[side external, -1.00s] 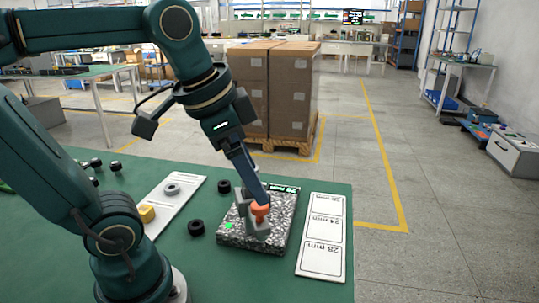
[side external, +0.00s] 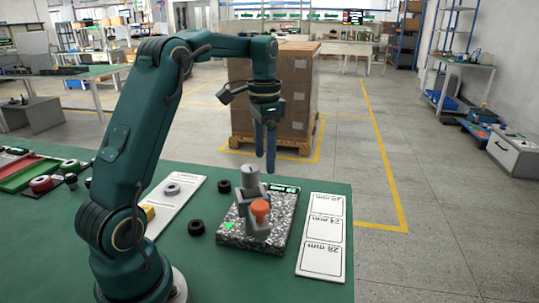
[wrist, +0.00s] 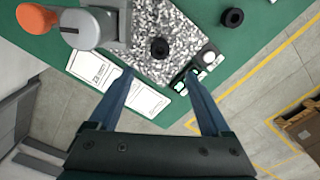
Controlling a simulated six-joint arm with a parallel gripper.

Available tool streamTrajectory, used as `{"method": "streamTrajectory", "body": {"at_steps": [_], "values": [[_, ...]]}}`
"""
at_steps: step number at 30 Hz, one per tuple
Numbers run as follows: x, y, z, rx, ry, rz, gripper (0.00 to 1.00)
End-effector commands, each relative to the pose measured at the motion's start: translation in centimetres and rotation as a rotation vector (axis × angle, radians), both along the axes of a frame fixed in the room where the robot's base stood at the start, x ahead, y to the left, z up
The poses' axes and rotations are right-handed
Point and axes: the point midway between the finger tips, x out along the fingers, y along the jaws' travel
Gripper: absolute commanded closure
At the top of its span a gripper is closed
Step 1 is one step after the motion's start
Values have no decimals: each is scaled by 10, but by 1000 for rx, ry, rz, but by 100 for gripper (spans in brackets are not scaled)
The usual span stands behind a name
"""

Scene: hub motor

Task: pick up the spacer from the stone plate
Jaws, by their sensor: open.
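The stone plate (side external: 284,218) is a speckled grey slab on the green table. In the wrist view the plate (wrist: 188,35) carries a small black ring-shaped spacer (wrist: 154,50) lying flat beside a grey gauge stand. In the side view I cannot make out this spacer; the gauge stand seems to hide it. My gripper (side external: 264,160) is open and empty, pointing down above the plate's far part. In the wrist view my gripper (wrist: 160,75) has its blue fingers spread, with the spacer beyond the gap between the tips.
The gauge stand (side external: 250,188) with an orange knob (side external: 260,208) rises from the plate, close to the spacer. Black rings (side external: 196,227) lie left of the plate. A white size card (side external: 324,236) lies right. A white strip (side external: 182,205) holds a grey ring and a yellow block.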

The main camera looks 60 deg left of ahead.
Motion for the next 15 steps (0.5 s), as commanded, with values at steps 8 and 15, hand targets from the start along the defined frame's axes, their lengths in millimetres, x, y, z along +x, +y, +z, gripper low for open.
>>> {"method": "streamTrajectory", "body": {"at_steps": [8,15], "values": [[-1,-1,-43,-2,4,-1,18],[-2,-1,-60,0,1,-1,18]]}}
